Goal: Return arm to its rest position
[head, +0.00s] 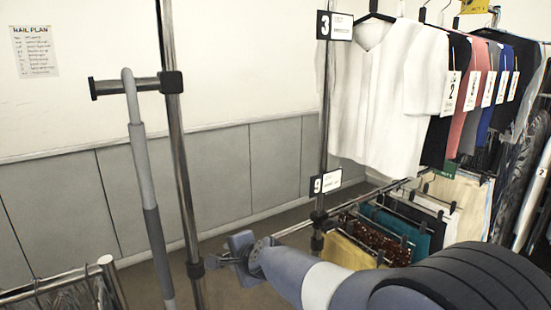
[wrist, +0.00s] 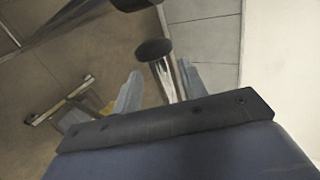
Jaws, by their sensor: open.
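My gripper (head: 212,262) is low in the middle of the head view, at the end of my blue-grey arm. Its fingers point left, close to the chrome upright post (head: 183,190) with its black collar; whether they touch it cannot be told. In the wrist view my gripper (wrist: 160,87) shows two pale blue fingers spread apart. A chrome tube (wrist: 168,78) with a black cap shows in line with the gap between them. I see no garment held.
A rail of hanging shirts, with a white one (head: 378,95) in front, stands at the right. Clipped folded garments (head: 372,240) hang below it. A grey pole (head: 146,190) stands at the left. A panelled wall (head: 220,170) closes the back.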

